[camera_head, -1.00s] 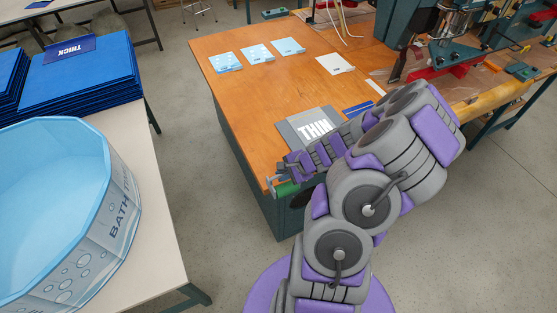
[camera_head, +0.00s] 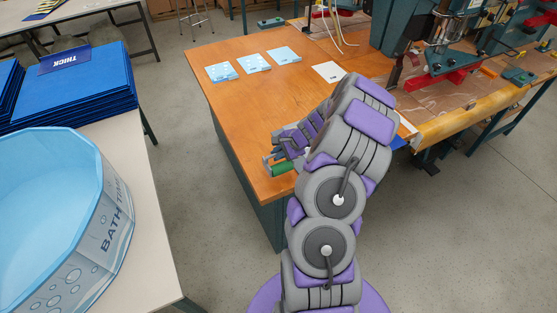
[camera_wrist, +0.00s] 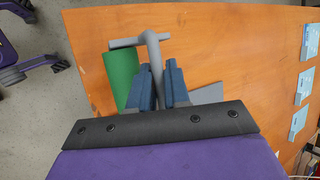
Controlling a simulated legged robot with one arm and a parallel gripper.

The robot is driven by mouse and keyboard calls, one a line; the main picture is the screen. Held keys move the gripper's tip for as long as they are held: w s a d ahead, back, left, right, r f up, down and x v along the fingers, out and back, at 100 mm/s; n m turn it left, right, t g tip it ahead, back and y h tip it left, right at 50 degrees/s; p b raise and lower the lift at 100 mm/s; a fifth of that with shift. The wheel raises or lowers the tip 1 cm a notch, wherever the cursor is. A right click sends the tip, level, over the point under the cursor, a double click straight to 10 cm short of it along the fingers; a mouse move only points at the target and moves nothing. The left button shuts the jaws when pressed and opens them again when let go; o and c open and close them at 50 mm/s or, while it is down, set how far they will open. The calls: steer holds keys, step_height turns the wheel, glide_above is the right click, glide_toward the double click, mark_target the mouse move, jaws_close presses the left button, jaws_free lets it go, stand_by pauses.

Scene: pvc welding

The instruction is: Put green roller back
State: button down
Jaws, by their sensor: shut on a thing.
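The green roller (camera_head: 283,168) is at the near left part of the wooden table, in my gripper (camera_head: 287,148). In the wrist view my gripper (camera_wrist: 160,82) has its blue-grey fingers shut on the roller's grey handle. The green cylinder (camera_wrist: 121,75) hangs left of the fingers, and the grey frame bends over above them. My arm hides part of the grip in the head view. I cannot tell whether the roller touches the table.
Light-blue cards (camera_head: 253,63) and a white card (camera_head: 327,71) lie on the wooden table (camera_head: 225,95). A welding machine (camera_head: 450,55) stands at the right.

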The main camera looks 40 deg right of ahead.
steer(key=f, duration=0.1)
steer(key=f+b, duration=0.1)
steer(key=f, duration=0.1)
steer(key=shift+a+f, duration=0.25)
steer(key=shift+a, duration=0.1)
steer(key=shift+d, duration=0.15)
steer(key=c, duration=1.4)
jaws_free()
steer(key=shift+d, duration=0.15)
steer(key=o, duration=0.3)
steer(key=shift+a, duration=0.2)
